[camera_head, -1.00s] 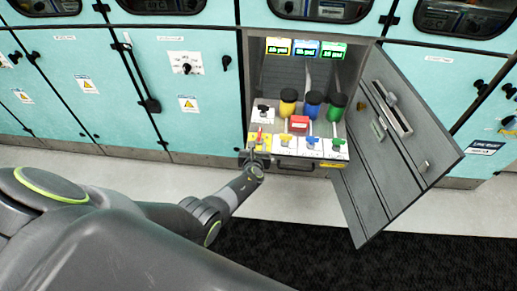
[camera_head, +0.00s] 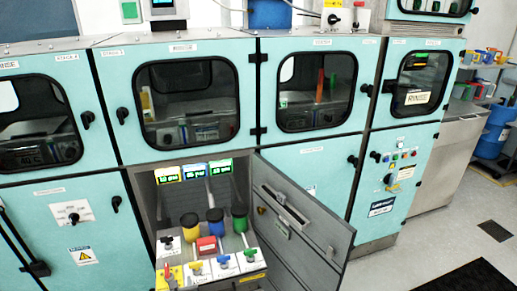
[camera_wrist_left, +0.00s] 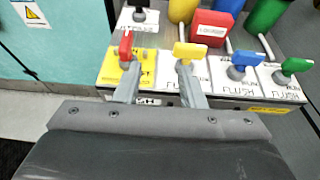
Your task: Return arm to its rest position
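My left gripper (camera_wrist_left: 158,72) shows in the left wrist view with its two grey fingers apart and nothing between them. It is in front of the open cabinet's valve panel. The left finger is by a red lever (camera_wrist_left: 125,45) on a yellow plate, and the right finger is by a yellow lever (camera_wrist_left: 192,52) on a white plate marked FLUSH. I cannot tell whether either finger touches a lever. In the head view, my left arm is almost wholly below the picture. My right gripper is in neither view.
The grey cabinet door (camera_head: 300,225) stands open at the right of the valve panel. Yellow, blue and green containers (camera_head: 215,225) and a red box (camera_head: 206,246) stand on the panel. Teal cabinets with dark windows line the wall. Open floor (camera_head: 440,235) lies at the right.

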